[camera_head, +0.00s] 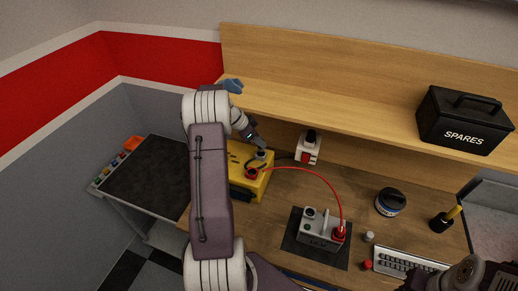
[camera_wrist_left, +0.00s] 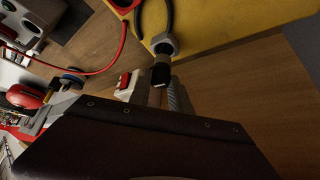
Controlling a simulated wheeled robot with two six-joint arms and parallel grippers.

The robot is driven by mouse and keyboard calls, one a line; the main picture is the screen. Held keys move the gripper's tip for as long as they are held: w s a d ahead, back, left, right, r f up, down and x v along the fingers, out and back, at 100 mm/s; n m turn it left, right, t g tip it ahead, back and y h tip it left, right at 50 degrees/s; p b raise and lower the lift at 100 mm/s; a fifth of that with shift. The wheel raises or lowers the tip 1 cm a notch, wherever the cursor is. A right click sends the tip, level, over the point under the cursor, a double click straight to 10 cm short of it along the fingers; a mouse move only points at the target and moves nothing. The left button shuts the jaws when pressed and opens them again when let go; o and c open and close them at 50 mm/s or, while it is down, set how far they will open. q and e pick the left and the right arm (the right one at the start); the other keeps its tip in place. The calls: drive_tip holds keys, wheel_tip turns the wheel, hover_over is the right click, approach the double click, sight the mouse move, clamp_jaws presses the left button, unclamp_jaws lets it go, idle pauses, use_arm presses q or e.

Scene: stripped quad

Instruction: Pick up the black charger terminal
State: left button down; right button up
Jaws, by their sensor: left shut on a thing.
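The black charger terminal (camera_wrist_left: 161,73) is a small dark piece with a pale mark, between the fingers of my left gripper (camera_wrist_left: 160,92) in the left wrist view. It is right beside a grey hex post (camera_wrist_left: 165,44) on the yellow charger (camera_wrist_left: 215,22); I cannot tell whether they touch. In the head view my left gripper (camera_head: 260,145) is over the yellow charger (camera_head: 240,187), and the terminal is too small to make out there. The gripper is shut on it. A red terminal (camera_head: 252,174) is nearby on the charger.
A red cable (camera_head: 325,183) runs from the charger to a grey device (camera_head: 318,232) on a dark mat.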

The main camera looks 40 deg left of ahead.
use_arm(q)
drive_tip(key=s+a+b, duration=0.2)
drive_tip(key=s, duration=0.3)
drive_tip(key=s+a+b, duration=0.2)
drive_tip(key=s+a, duration=0.1)
drive_tip(key=s, duration=0.2)
drive_tip(key=s+a+b, duration=0.2)
drive_tip(key=s, duration=0.3)
drive_tip(key=shift+a+f, duration=0.15)
drive_tip(key=shift+a, duration=0.25)
drive_tip(key=shift+s+a, duration=0.25)
drive_tip(key=shift+s, duration=0.25)
drive_tip(key=w+d+r+m+g+h+b, duration=0.1)
drive_tip(key=d+b, duration=0.4)
drive_tip(key=d, duration=0.9)
drive_tip(key=shift+w+r+m+h+b, duration=0.35)
drive_tip(key=shift+w+m, duration=0.5)
drive_tip(key=shift+m, duration=0.35)
drive_tip(key=shift+a, duration=0.1)
